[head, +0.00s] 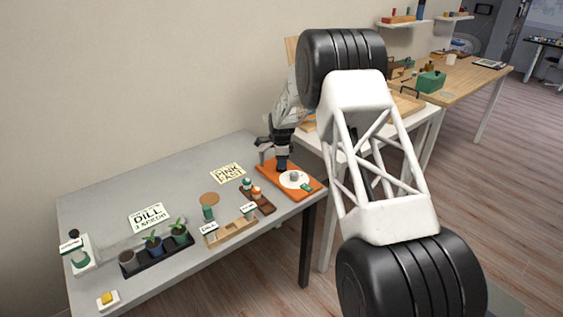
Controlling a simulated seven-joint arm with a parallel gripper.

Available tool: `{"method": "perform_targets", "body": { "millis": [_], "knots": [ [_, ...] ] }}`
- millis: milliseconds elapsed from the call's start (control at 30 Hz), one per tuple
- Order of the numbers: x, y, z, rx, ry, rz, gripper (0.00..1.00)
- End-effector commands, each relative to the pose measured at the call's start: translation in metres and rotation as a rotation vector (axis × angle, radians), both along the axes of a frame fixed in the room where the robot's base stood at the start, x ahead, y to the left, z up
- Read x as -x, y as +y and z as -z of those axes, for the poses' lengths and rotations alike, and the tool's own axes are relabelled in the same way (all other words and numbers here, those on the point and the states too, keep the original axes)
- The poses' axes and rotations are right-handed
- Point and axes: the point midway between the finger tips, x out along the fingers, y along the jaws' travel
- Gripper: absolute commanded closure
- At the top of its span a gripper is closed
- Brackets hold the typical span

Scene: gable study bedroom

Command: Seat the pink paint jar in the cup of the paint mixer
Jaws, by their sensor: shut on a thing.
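My gripper (282,165), with dark fingers, points down at the orange base (270,171) on the right part of the grey table. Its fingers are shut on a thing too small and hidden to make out. The orange base looks like the paint mixer; it carries a white disc (303,185) with a small grey cup-like piece (295,175) on it. The fingertips are just left of that piece; I cannot tell whether they touch it. I cannot make out any pink jar.
A wooden tray (230,232) and potted plants (154,245) are farther left. My arm hides much of the right side.

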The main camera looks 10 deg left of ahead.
Motion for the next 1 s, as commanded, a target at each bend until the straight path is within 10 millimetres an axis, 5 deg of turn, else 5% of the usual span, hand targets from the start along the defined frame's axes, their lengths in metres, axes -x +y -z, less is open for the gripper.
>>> {"method": "perform_targets", "body": {
  "millis": [233, 267, 433, 1000],
  "knots": [
    [0.000, 0.000, 0.003, 0.000, 0.000, 0.000, 0.89],
    [0.000, 0.000, 0.003, 0.000, 0.000, 0.000, 0.62],
    [0.000, 0.000, 0.003, 0.000, 0.000, 0.000, 0.38],
    [0.000, 0.000, -0.012, 0.000, -0.001, 0.000, 0.38]
  ]
}}
